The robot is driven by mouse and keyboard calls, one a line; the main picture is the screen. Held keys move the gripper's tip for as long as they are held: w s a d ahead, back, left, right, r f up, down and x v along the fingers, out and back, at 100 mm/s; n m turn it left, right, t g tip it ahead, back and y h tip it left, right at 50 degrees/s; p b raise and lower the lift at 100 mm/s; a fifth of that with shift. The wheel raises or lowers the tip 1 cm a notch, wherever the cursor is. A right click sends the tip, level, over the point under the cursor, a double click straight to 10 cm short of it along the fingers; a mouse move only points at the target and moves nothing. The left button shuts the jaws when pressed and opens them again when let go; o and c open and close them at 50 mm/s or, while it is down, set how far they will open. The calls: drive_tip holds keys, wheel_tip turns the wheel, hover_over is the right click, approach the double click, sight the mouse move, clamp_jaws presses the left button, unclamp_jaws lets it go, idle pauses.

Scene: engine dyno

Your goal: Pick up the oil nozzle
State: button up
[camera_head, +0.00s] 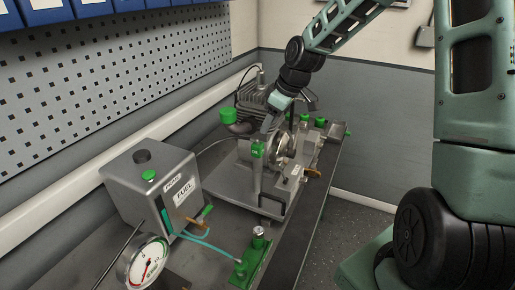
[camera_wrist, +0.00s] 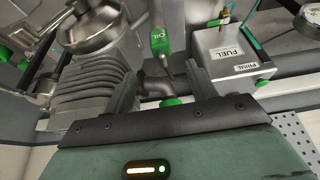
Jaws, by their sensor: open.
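The oil nozzle appears as a green top marked OIL (camera_head: 257,149) on an upright grey body, standing at the front of the engine rig on the bench. In the wrist view its green OIL block (camera_wrist: 160,42) shows beyond the fingertips, near the top middle. My gripper (camera_head: 272,122) is just behind and above it in the head view, pointing down near the engine. In the wrist view my gripper (camera_wrist: 162,85) is open, with a dark curved pipe (camera_wrist: 153,87) of the engine seen between the fingers. The fingers look apart from the nozzle.
The finned engine (camera_head: 258,98) stands close to my gripper, with a green cap (camera_head: 228,116) at its left. A metal fuel box (camera_head: 155,190) and a round gauge (camera_head: 143,262) are on the bench's left. A perforated panel (camera_head: 110,85) runs along the wall.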

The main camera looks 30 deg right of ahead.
sight(259, 142)
drive_tip(key=p+x, duration=0.1)
drive_tip(key=x, duration=0.5)
drive_tip(key=shift+a, duration=0.1)
drive_tip(key=shift+w+a+f+p, duration=0.2)
drive_tip(key=shift+f+p, duration=0.3)
drive_tip(key=shift+p, duration=0.05)
drive_tip(key=shift+p+x, duration=0.8)
drive_tip(key=shift+x, duration=1.25)
drive_tip(key=c, duration=1.2)
drive_tip(key=shift+o, duration=0.2)
drive_tip(key=shift+d, duration=0.1)
wheel_tip(259, 142, up, 10)
drive_tip(key=b, duration=0.3)
drive_tip(key=shift+r, duration=0.15)
